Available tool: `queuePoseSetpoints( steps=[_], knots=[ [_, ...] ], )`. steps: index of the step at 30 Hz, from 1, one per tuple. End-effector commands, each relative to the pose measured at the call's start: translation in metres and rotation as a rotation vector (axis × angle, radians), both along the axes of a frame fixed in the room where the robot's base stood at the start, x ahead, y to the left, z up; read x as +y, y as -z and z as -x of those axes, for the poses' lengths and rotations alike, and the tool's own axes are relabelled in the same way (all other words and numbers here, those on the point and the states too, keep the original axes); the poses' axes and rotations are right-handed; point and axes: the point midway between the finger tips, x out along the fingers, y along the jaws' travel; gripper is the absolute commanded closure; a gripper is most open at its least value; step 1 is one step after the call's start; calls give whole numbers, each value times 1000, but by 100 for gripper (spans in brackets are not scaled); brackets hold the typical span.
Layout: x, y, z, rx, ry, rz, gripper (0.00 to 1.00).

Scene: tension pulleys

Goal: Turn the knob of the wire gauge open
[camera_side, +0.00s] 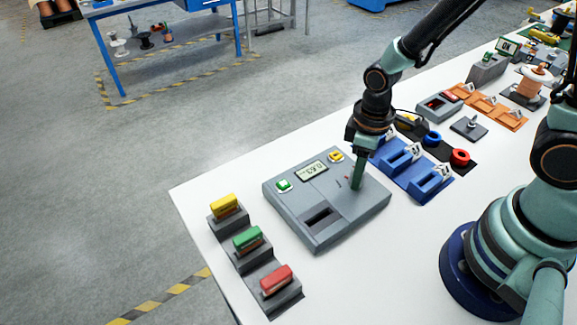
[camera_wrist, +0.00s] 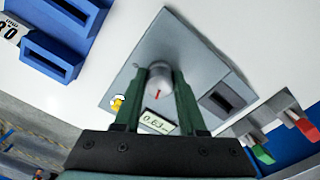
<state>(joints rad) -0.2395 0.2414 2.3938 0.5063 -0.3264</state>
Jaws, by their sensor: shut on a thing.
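The wire gauge (camera_side: 338,221) is a flat grey box on the white table, with a small display (camera_side: 312,171), a green button (camera_side: 284,185), a yellow button (camera_side: 336,156) and a dark rectangular slot (camera_side: 321,217). My gripper (camera_side: 357,184) points down onto the gauge's right part. In the wrist view the round grey knob (camera_wrist: 161,70) sits between my two green fingers, which are shut on it. A red pointer mark (camera_wrist: 157,95) lies just beside the knob. The display in the wrist view (camera_wrist: 157,122) appears to read 0.63. In the side view my fingers largely hide the knob.
Yellow (camera_side: 223,205), green (camera_side: 246,238) and red (camera_side: 276,279) blocks sit in grey stands left of the gauge. Blue holders (camera_side: 425,183) stand close on its right. A blue ring (camera_side: 431,138) and red ring (camera_side: 459,157) lie behind them. Bare table lies in front.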

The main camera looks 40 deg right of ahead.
Motion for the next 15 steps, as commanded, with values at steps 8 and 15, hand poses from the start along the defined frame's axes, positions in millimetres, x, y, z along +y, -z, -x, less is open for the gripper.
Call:
queuePoseSetpoints(
  steps=[8, 15],
  knots=[
    [0, -1, 0, 1, -262, 1, 100],
    [0, -1, 0, 1, -490, 0, 100]
  ],
)
